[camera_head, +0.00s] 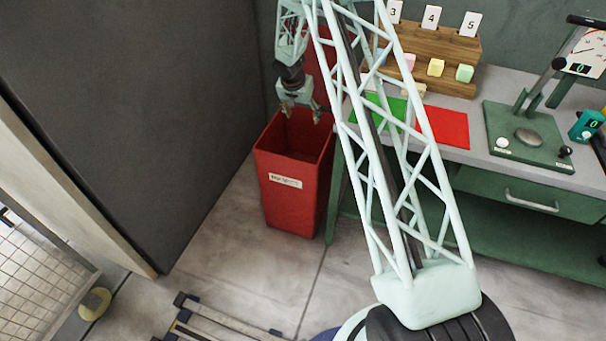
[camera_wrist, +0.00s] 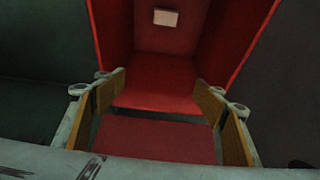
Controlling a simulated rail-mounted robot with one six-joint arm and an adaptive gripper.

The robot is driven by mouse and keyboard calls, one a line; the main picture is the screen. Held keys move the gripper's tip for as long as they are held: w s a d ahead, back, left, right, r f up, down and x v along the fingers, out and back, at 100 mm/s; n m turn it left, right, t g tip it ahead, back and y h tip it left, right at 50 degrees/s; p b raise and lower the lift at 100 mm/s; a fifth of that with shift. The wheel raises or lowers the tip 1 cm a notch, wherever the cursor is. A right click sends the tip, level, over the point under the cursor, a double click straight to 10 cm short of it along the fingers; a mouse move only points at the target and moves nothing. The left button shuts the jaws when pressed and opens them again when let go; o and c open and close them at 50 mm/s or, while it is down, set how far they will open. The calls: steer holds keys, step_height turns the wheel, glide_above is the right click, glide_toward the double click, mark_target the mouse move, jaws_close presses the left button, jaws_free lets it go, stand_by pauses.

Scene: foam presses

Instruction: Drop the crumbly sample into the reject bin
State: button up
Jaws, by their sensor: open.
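The red reject bin (camera_head: 291,188) stands on the floor left of the bench, its mouth open and a pale label on its front. My gripper (camera_head: 299,112) hangs over the mouth, pointing down. In the wrist view its two padded fingers (camera_wrist: 163,100) are wide apart with nothing between them. Below them the inside of the bin (camera_wrist: 150,83) shows. A small pale block (camera_wrist: 166,18), seemingly the sample, appears to lie on the bin's floor, clear of the fingers. I cannot make out its texture. The head view does not show the bin's floor.
The bench holds a green mat (camera_head: 384,112), a red mat (camera_head: 443,126), a wooden rack (camera_head: 437,78) with coloured blocks and number cards, and a green press (camera_head: 528,138). A dark wall panel (camera_head: 130,110) stands left of the bin. Floor in front of the bin is clear.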

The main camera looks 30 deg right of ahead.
steer(key=v, duration=1.1)
stand_by(1.1)
steer(key=s+a+r+n, duration=0.1)
steer(key=s+a+r, duration=0.3)
steer(key=s+r, duration=0.6)
steer(key=s+a+r+n, duration=0.25)
steer(key=s+r, duration=0.45)
steer(key=r, duration=0.5)
steer(key=s+a+r, duration=0.5)
steer(key=s+r, duration=0.4)
steer(key=r, duration=0.3)
steer(key=s+a+r+n+y, duration=0.1)
steer(key=s+a, duration=0.3)
steer(key=s, duration=0.9)
steer(key=s+a+r+n+y, duration=0.1)
steer(key=s+a+r+n, duration=0.1)
steer(key=s, duration=1.1)
steer(key=s+a+r+n+y, duration=0.1)
steer(key=s+a, duration=0.5)
steer(key=s, duration=0.7)
steer(key=shift+a+r+n+t, duration=0.25)
steer(key=shift+r+n+t, duration=0.15)
steer(key=shift+r+n, duration=0.5)
